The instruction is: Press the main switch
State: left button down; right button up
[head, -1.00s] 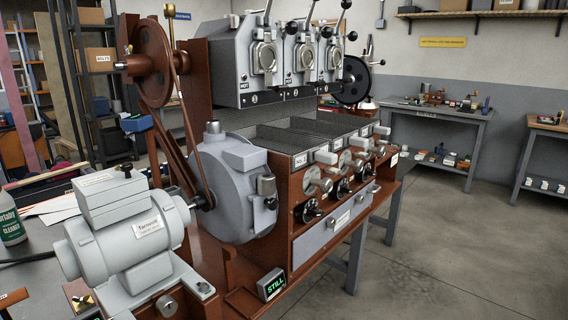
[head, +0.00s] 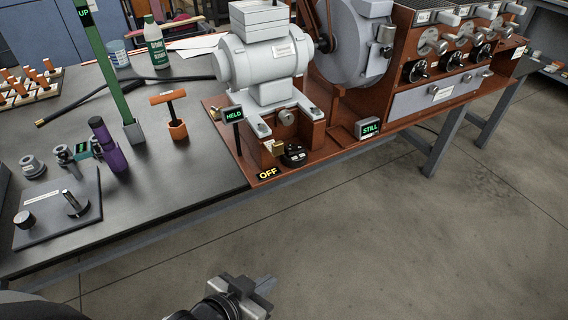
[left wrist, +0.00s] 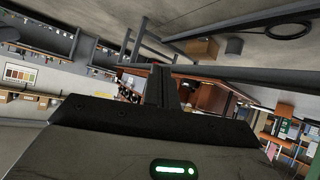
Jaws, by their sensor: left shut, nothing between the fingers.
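The main switch appears to be the round black control (head: 294,154) on the brown base's front corner. A yellow OFF label (head: 267,174) lies in front of it, and a small brass block (head: 277,148) sits to its left. My left gripper (head: 264,284) is low in the head view, over the floor in front of the bench, well apart from the switch. It is shut and empty. Its closed fingers also show in the left wrist view (left wrist: 161,85), where I cannot make out the switch. My right gripper is in neither view.
A grey motor (head: 265,55) stands behind the switch, with a HELD sign (head: 234,114) to the left and a STILL sign (head: 368,128) to the right. A purple tool (head: 107,146) and an orange-handled tool (head: 175,115) stand on the bench. The floor in front is clear.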

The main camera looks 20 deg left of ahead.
aim_at(290, 150)
jog(key=z, duration=0.7)
jog(key=i, duration=0.7)
jog(key=u, duration=0.7)
